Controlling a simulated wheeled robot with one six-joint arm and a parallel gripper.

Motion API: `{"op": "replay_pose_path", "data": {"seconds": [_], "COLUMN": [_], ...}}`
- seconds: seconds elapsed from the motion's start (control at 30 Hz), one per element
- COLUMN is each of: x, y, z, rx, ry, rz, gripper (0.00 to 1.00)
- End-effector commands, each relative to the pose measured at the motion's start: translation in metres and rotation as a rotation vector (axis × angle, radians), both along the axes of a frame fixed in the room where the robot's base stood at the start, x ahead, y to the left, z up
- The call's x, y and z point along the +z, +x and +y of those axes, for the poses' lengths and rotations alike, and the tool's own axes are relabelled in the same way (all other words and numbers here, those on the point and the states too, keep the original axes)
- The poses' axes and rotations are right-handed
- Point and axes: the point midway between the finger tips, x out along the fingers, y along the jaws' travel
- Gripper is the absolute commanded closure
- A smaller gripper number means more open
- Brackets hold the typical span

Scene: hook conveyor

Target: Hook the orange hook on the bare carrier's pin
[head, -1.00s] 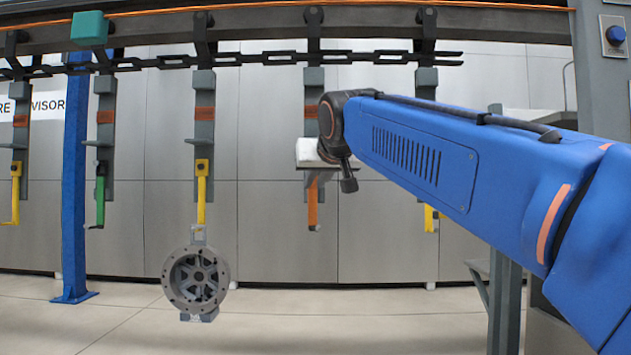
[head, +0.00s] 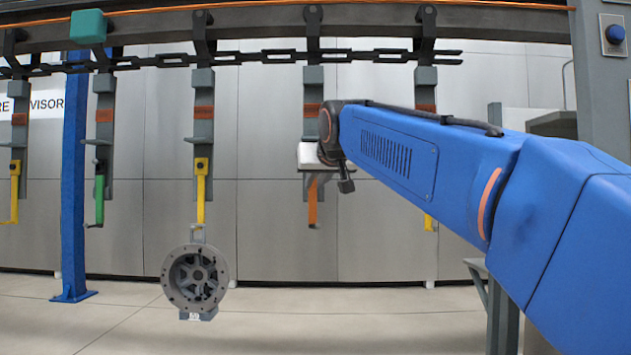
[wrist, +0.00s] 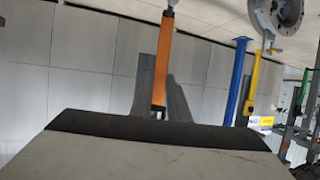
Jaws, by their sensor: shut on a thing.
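The orange hook (head: 313,203) hangs upright below my gripper (head: 313,178) in the head view. My gripper is shut on its upper end; the fingertips are mostly hidden by the pale gripper body. In the wrist view, which looks upside down, the orange hook (wrist: 163,58) stands out beyond the dark gripper edge (wrist: 150,128). A grey carrier with a rust-coloured band (head: 313,110) hangs directly behind my gripper in the head view. Its lower part and any pin are hidden, so I cannot tell whether hook and pin touch.
Other carriers bear a green hook (head: 100,200) and yellow hooks, one (head: 201,195) holding a round grey housing (head: 195,280). Another yellow hook (head: 429,222) hangs right, partly behind my arm. A blue post (head: 75,180) stands left. The chain rail (head: 260,57) runs overhead. Floor below is open.

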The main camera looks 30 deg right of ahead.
Motion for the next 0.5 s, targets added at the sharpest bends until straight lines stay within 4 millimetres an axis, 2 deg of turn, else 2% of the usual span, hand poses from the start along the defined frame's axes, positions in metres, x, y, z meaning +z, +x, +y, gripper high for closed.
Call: {"op": "replay_pose_path", "data": {"seconds": [0.5], "x": [-0.001], "y": [0.021], "z": [-0.014], "rx": [0.000], "ry": [0.001], "rz": [-0.001], "gripper": [1.00]}}
